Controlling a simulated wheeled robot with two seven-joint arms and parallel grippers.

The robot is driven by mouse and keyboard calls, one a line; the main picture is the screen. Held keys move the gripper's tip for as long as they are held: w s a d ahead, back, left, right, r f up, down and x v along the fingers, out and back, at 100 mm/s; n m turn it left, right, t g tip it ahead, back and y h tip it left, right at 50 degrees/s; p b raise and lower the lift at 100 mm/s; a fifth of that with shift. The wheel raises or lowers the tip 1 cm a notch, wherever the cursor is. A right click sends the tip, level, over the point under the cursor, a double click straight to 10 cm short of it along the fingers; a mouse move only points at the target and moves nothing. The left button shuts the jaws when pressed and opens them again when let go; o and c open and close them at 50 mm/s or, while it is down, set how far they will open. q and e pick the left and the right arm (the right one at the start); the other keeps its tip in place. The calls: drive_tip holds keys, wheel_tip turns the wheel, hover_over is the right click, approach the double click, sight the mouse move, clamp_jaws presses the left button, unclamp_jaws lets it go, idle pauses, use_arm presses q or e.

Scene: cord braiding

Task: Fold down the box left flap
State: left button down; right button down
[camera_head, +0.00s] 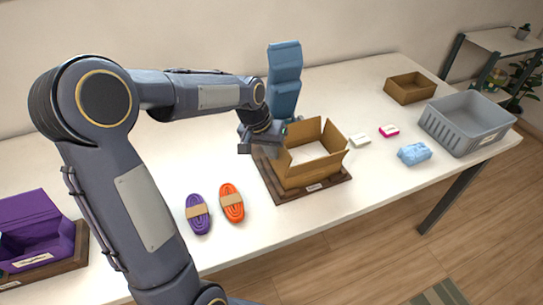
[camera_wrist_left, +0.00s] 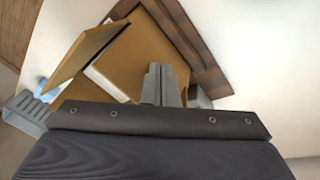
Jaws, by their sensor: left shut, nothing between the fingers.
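An open brown cardboard box (camera_head: 310,170) sits on a dark wooden board (camera_head: 330,188) near the middle of the table. White material lies inside it. At least one flap stands up at its right back, and another panel rises on its left side beside my gripper. My left gripper (camera_head: 268,138) is at the box's left back edge, with its fingers partly hidden by the arm and box. In the left wrist view its fingers (camera_wrist_left: 161,84) are shut and empty, overlapping a brown box panel (camera_wrist_left: 148,48). I cannot tell whether they touch it. A raised flap (camera_wrist_left: 88,58) shows at left.
Purple (camera_head: 198,214) and orange (camera_head: 232,203) cord bundles lie left of the board. A blue stand (camera_head: 284,78) rises behind the box. A grey crate (camera_head: 467,122), small brown box (camera_head: 410,88) and blue packet (camera_head: 414,154) are at right. A purple box (camera_head: 38,230) is at far left.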

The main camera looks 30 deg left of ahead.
sight(284, 149)
use_arm(q)
drive_tip(key=shift+w+d, duration=0.5)
drive_tip(key=shift+w, duration=0.15)
drive_tip(key=shift+w+d+f, duration=0.25)
drive_tip(key=shift+w+d, duration=0.3)
drive_tip(key=shift+w, duration=0.1)
idle(0.4)
drive_tip(key=shift+w+d+f, duration=0.45)
drive_tip(key=shift+w+f, duration=0.05)
drive_tip(key=shift+f, duration=0.15)
